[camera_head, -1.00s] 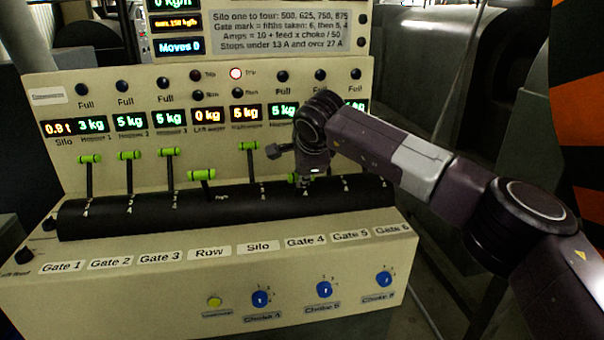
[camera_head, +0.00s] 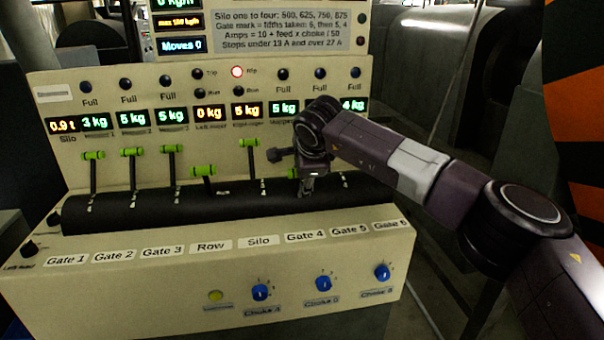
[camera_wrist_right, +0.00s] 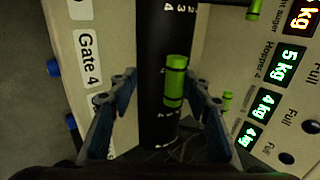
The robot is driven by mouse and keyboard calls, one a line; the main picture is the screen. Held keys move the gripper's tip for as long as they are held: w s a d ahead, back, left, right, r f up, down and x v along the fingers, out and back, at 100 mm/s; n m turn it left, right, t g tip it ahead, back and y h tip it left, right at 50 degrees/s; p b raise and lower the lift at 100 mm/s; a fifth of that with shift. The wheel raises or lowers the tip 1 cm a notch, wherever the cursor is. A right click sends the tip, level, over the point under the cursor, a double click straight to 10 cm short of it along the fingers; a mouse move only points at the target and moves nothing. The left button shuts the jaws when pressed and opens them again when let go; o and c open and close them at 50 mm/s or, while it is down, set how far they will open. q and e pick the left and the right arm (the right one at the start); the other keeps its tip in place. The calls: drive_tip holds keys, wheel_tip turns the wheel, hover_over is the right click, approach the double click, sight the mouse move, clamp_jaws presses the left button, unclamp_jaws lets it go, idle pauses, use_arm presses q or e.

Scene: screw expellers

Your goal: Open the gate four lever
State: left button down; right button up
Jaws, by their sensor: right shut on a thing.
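The gate four lever has a green handle (camera_wrist_right: 177,82), which shows in the right wrist view between my right gripper's fingers, in front of the black curved drum. In the head view only a small green part of it (camera_head: 293,173) shows beside the gripper; the rest is hidden. My right gripper (camera_head: 307,188) reaches down to the drum above the "Gate 4" label (camera_head: 305,238). In the right wrist view the blue-grey fingers (camera_wrist_right: 163,85) stand on both sides of the handle, and the gripper is shut on it. My left gripper is not in view.
Several other green-topped levers stand left on the black drum (camera_head: 150,208); the silo lever (camera_head: 249,143) is the nearest. The display panel (camera_head: 140,75) rises close behind. Blue choke knobs (camera_head: 323,283) sit on the lower front.

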drive_tip(key=shift+s+f, duration=0.2)
drive_tip(key=shift+f, duration=0.05)
